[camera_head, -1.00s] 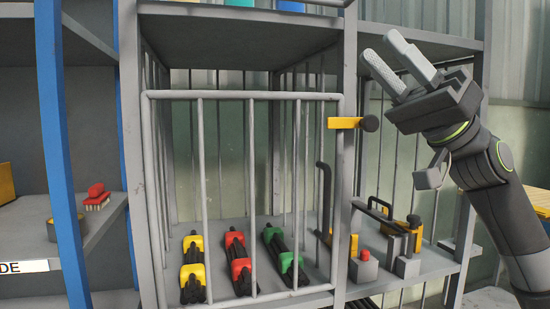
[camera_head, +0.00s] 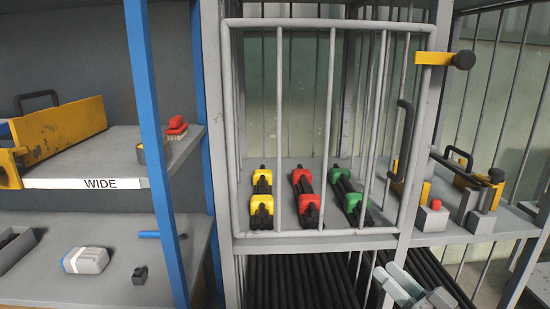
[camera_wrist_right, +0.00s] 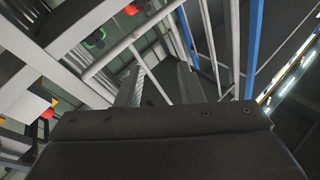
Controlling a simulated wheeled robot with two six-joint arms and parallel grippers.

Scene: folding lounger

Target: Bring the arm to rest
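My right gripper (camera_head: 387,270) shows at the bottom of the head view, right of centre, with its two pale fingers pointing up and left. It is low in front of the shelf unit, below the barred door (camera_head: 330,120). In the right wrist view the two fingers (camera_wrist_right: 160,85) stand apart with nothing between them, so it is open and empty. Pale bars show beyond them. Most of my right arm is outside the head view. My left gripper is not in view.
The barred door covers yellow, red and green tools (camera_head: 304,198). A yellow latch (camera_head: 433,58) is at its upper right. A shelf on the right holds a red-button box (camera_head: 432,216). Dark rods (camera_head: 300,280) lie below. Blue posts (camera_head: 158,150) and shelves stand left.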

